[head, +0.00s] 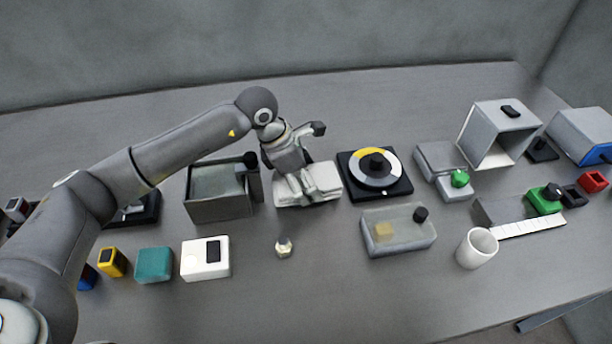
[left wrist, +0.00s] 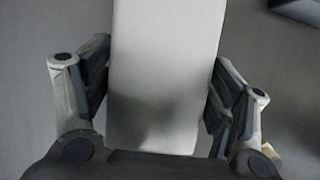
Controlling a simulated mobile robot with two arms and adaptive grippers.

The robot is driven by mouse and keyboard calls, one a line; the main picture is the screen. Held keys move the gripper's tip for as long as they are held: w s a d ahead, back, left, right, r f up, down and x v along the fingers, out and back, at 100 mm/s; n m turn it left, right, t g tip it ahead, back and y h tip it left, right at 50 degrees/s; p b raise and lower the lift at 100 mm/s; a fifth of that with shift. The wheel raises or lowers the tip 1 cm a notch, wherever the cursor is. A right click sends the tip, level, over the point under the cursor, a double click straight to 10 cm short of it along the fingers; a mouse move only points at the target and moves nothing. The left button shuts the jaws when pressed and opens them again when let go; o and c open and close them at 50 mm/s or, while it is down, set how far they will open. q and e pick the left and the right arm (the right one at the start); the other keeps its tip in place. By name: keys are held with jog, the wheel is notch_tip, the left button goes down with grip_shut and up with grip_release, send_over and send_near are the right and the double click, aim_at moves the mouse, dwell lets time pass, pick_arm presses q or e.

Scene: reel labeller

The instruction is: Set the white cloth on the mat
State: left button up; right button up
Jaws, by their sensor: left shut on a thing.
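The white cloth (head: 322,181) is a pale folded slab near the middle of the table in the head view. My left gripper (head: 296,188) comes down over its left part and is shut on it. In the left wrist view the cloth (left wrist: 165,70) runs up between the two fingers (left wrist: 155,110), with one finger on each long side. I cannot tell whether the cloth touches the table. I cannot clearly pick out a mat. My right gripper is not in view.
A grey open box (head: 222,212) stands just left of the cloth. A black square base with a yellow and grey disc (head: 352,184) is close on its right. In front are a small knob (head: 284,247), a white box (head: 205,266) and a clear-lidded tray (head: 400,245).

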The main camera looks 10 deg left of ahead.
pick_arm(q)
jog(key=shift+f, duration=0.1)
jog(key=o, duration=0.8)
jog(key=shift+c, duration=0.2)
jog(key=o, duration=0.4)
jog(key=shift+c, duration=0.2)
jog(key=shift+r, duration=0.25)
jog(key=b+v, duration=0.2)
jog(key=v, duration=0.8)
jog(key=shift+a+r, duration=0.2)
jog(key=shift+r, duration=0.05)
jog(key=shift+s+a+r, duration=0.15)
jog(key=shift+a+r, duration=0.05)
jog(key=shift+r, duration=0.4)
jog(key=shift+f, duration=0.1)
